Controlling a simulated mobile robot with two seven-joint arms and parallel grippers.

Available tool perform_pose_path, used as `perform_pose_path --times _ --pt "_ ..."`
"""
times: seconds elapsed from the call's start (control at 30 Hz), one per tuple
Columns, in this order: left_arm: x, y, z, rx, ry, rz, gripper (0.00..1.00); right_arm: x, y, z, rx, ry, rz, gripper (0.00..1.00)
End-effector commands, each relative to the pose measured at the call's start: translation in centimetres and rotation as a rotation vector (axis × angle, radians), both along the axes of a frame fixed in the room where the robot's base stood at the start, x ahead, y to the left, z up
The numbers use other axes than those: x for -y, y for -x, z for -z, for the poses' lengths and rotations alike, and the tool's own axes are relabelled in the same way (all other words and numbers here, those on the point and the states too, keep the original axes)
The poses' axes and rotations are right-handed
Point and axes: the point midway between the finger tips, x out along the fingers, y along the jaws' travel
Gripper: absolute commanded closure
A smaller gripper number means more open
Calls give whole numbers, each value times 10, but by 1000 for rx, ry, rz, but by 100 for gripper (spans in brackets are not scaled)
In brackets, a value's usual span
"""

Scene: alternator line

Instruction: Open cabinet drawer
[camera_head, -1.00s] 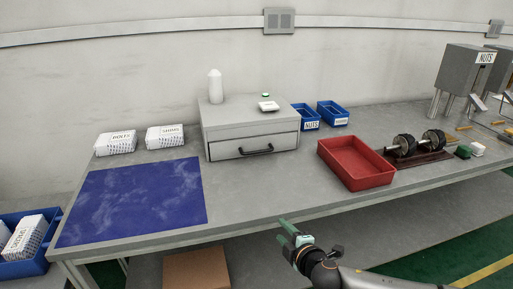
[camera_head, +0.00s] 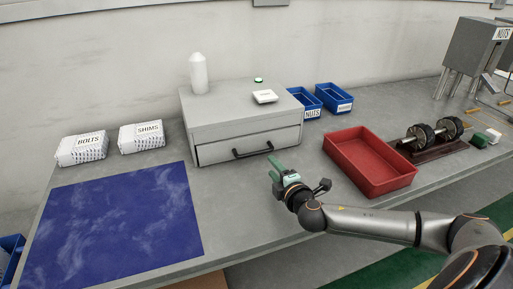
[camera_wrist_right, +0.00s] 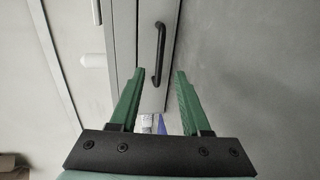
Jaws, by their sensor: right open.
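A grey cabinet (camera_head: 241,113) with one drawer (camera_head: 218,152) stands on the workbench, and the drawer is shut. Its black bar handle (camera_head: 253,151) is on the drawer front. My right gripper (camera_head: 276,167) has green fingers and is just in front of the handle, to its lower right, above the bench. In the right wrist view the gripper (camera_wrist_right: 158,100) is open and empty. There the handle (camera_wrist_right: 159,54) shows beyond the fingertips, roughly between them, apart from both. My left gripper is not in view.
A red tray (camera_head: 391,181) sits right of my gripper, with blue bins (camera_head: 334,98) behind. A white bottle (camera_head: 198,75) and a small white box (camera_head: 265,97) stand on the cabinet. A blue mat (camera_head: 115,225) and white boxes (camera_head: 82,149) lie left.

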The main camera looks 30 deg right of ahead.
Motion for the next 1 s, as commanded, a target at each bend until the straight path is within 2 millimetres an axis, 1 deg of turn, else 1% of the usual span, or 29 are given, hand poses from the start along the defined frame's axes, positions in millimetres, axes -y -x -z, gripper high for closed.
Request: perform_pose_path --times 0.2,0.6,0.8,1.0 --pt "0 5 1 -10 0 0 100 7 -29 5 3 -1 3 53" --pt "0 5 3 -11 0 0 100 21 -87 18 1 -1 1 53" --pt "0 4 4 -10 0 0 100 25 -106 23 0 -1 1 53" --pt "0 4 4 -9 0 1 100 27 -114 25 0 -1 0 53"
